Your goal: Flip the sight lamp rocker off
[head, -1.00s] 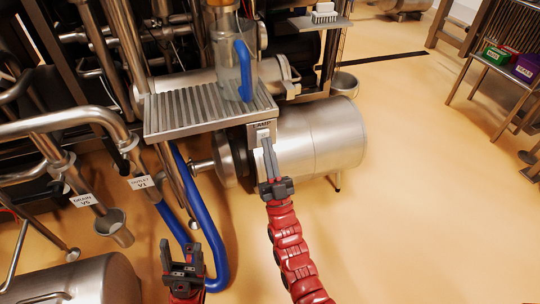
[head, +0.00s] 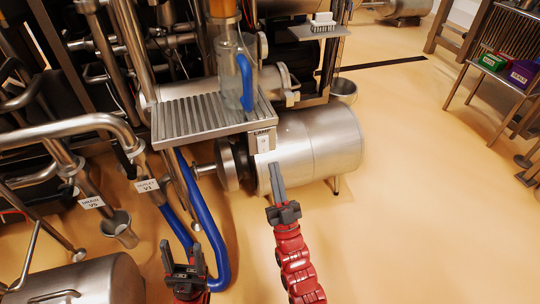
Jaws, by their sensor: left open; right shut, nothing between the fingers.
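Which way the rocker is tipped is too small to tell. My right gripper (head: 277,168) is shut and empty, its fingertips a little below the switch and apart from it in the picture, in front of the steel cylinder. My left gripper (head: 181,250) is open and empty, low in the picture beside the blue hose.
A clear jug with a blue handle (head: 246,82) stands on the shelf. The steel cylinder (head: 318,143) lies behind my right gripper. A blue hose (head: 221,255) hangs at the left near pipes and a funnel (head: 117,225).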

